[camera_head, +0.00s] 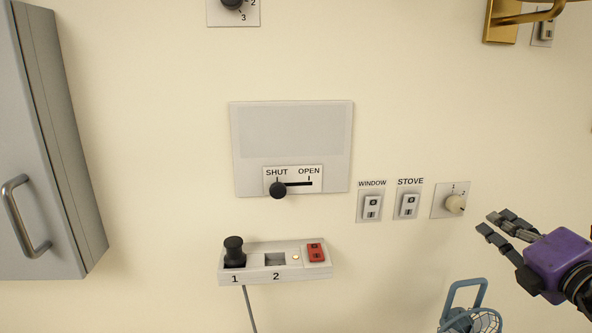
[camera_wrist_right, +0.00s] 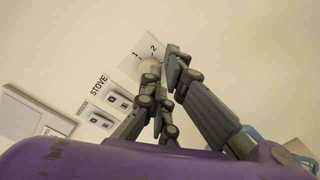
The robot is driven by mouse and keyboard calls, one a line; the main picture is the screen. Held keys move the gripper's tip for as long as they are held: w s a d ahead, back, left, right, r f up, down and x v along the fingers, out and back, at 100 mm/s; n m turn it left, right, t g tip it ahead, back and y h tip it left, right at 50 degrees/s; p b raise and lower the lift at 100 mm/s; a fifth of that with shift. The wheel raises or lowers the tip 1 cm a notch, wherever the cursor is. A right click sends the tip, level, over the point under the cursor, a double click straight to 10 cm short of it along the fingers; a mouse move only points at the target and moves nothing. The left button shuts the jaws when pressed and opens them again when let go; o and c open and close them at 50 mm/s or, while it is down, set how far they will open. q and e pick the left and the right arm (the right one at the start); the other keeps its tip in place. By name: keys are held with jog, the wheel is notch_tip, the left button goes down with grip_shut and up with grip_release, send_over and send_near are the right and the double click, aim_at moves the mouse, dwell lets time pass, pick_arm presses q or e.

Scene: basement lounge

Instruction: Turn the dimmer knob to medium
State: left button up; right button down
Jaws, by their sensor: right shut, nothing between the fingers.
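A round cream knob (camera_head: 455,203) sits on a small wall plate marked 1 and 2, at the right of the row of switches. It also shows in the right wrist view (camera_wrist_right: 149,67), partly covered by my fingers. I cannot tell which mark it points to. A black knob (camera_head: 232,3) on a plate with 2 and 3 visible is cut off by the top edge. No label reading dimmer or medium is visible. My right gripper (camera_head: 485,222) is shut and empty, just right of and below the cream knob, seemingly apart from it. My left gripper is not in view.
WINDOW (camera_head: 371,207) and STOVE (camera_head: 408,205) switches sit left of the cream knob. A blue wire-caged object (camera_head: 470,318) is below; a grey cabinet (camera_head: 45,150) is far left.

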aim_at(455, 204)
jog(key=w, duration=0.6)
jog(key=shift+a+r, duration=0.1)
jog(key=shift+a, duration=0.1)
jog(key=shift+r, duration=0.2)
jog(key=shift+s+a, duration=0.1)
jog(key=shift+a, duration=0.1)
dwell(0.6)
